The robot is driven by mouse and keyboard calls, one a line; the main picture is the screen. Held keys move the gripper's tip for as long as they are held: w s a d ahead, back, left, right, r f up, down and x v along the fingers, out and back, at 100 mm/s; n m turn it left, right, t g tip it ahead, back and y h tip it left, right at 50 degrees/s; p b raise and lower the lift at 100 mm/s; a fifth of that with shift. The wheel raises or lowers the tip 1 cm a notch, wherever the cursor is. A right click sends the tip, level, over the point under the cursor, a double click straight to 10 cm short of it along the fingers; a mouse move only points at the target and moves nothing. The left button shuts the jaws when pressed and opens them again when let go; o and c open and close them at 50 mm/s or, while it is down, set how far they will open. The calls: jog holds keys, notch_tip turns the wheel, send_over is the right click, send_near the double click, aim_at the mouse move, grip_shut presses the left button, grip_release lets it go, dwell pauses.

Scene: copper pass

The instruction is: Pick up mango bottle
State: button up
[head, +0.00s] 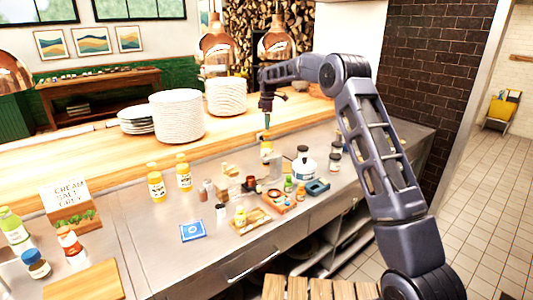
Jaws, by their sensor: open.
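Two yellow bottles with white labels, a left one (156,187) and a right one (183,173), stand upright on the steel counter left of centre. A third yellow bottle (266,146) stands farther right near the wooden ledge. The labels are too small to read, so I cannot tell which is the mango bottle. My gripper (267,121) points down just above the third bottle. It is open. Its fingertips are small here, and I cannot tell whether they touch the bottle top.
Small jars, a wooden tray (249,222) and a blue box (193,231) fill the counter in front. Stacked white plates (178,117) stand on the ledge behind. Copper lamps (216,50) hang above.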

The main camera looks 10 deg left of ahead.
aim_at(266, 140)
notch_tip(266, 140, down, 6)
jog(key=shift+r, duration=0.25)
jog(key=shift+a+f, duration=0.15)
jog(key=shift+f, duration=1.2)
jog(key=shift+a+f, duration=0.15)
jog(key=shift+f, duration=1.15)
grip_shut()
